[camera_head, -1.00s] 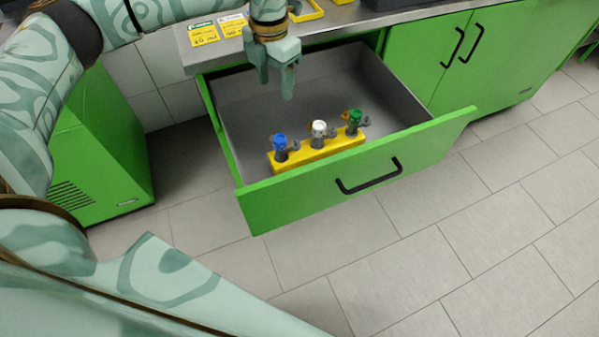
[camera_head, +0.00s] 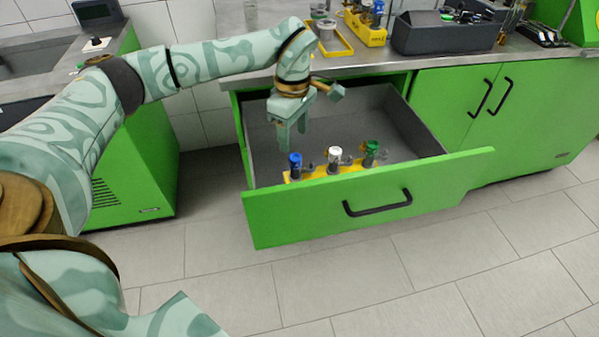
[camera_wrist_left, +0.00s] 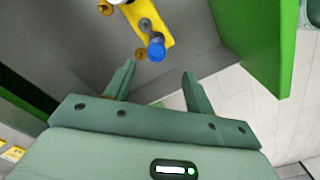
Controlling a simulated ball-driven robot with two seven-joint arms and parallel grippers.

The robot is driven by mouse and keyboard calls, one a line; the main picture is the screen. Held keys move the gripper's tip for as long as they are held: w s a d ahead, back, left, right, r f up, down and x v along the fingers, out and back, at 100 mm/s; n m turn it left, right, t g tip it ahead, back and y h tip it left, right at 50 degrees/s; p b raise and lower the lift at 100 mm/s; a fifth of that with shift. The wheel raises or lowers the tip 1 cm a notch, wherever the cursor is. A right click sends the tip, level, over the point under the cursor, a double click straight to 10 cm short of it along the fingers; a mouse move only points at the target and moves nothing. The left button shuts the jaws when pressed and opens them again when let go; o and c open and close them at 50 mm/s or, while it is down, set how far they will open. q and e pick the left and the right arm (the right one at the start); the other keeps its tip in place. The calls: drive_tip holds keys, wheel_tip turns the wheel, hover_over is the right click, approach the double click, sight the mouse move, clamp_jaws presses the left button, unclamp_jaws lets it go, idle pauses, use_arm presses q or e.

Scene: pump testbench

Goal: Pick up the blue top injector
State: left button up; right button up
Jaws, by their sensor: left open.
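The blue top injector (camera_head: 295,160) stands upright at the left end of a yellow holder (camera_head: 318,173) inside the open green drawer. In the left wrist view its blue cap (camera_wrist_left: 156,50) lies just beyond the fingertips, roughly midway between them. My left gripper (camera_head: 293,138) points down into the drawer, just above and behind the blue cap. It also shows in the left wrist view (camera_wrist_left: 158,74), with its fingers apart and nothing between them. A white-capped injector (camera_head: 335,155) and a green-capped one (camera_head: 371,149) stand in the same holder. My right gripper is not in view.
The drawer front (camera_head: 350,205) with its black handle (camera_head: 378,204) rises close in front of the holder. The counter edge (camera_head: 390,67) overhangs the drawer's back. A dark grey box (camera_head: 440,38) stands on the counter. The drawer floor behind the holder looks clear.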

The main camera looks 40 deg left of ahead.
use_arm(q)
drive_tip(key=b, duration=0.1)
hover_over(295, 160)
wheel_tip(295, 160, down, 4)
drive_tip(key=shift+s+f, duration=0.1)
drive_tip(key=shift+f+b, duration=0.4)
drive_tip(key=shift+f, duration=0.3)
drive_tip(key=f+b, duration=0.2)
drive_tip(key=f, duration=0.2)
drive_tip(key=shift+w+f+b, duration=0.15)
drive_tip(key=shift+w+b, duration=0.05)
drive_tip(key=shift+b, duration=0.15)
drive_tip(key=shift+f, duration=0.25)
drive_tip(key=shift+r, duration=0.25)
clamp_jaws()
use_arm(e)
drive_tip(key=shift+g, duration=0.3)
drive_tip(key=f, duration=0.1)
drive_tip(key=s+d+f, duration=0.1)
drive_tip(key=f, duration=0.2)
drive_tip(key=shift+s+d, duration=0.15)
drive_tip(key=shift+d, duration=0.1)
